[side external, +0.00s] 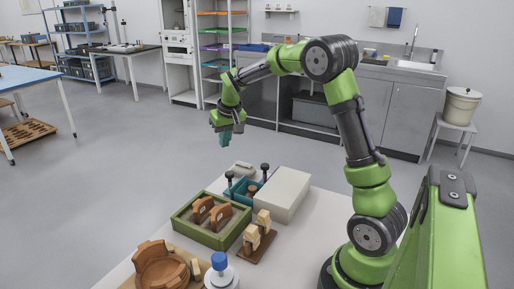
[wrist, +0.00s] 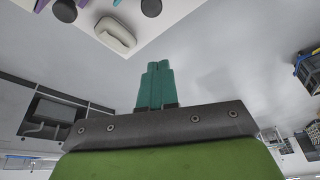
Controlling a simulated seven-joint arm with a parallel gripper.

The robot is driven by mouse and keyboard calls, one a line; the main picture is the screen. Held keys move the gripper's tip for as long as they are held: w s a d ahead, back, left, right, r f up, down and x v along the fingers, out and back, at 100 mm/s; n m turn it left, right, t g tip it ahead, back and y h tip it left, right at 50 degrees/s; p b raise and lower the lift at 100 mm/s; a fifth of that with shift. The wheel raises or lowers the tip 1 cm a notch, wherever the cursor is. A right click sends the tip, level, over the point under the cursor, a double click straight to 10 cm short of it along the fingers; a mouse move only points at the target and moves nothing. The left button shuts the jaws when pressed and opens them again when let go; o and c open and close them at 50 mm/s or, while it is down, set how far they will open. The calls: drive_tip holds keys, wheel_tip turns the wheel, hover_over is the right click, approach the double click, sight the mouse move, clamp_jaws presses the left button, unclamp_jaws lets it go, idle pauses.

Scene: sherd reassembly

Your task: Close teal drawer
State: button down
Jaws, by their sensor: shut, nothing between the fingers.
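The teal drawer (side external: 229,191) stands out from the left side of a white box (side external: 288,190) in the side view, so it is open. Dark-knobbed tools stand in or beside it; their exact places are hard to tell. My gripper (side external: 225,139) is high above and behind the drawer, apart from it, past the far end of the table. Its teal fingers (wrist: 156,84) also show in the wrist view, pressed together and empty. The drawer itself cannot be made out in the wrist view.
A pale rounded object (side external: 242,169) lies behind the drawer; it also shows in the wrist view (wrist: 115,33). A green tray (side external: 212,239) with brown sherds stands in front, with a wooden stand (side external: 257,240) beside it. A brown bowl (side external: 162,266) and blue-capped bottle (side external: 220,270) are nearer.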

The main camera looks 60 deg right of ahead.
drive_tip(key=shift+f, duration=4.45)
drive_tip(key=s, duration=0.8)
drive_tip(key=shift+s+f, duration=0.1)
drive_tip(key=shift+s, duration=0.3)
drive_tip(key=shift+w, duration=0.1)
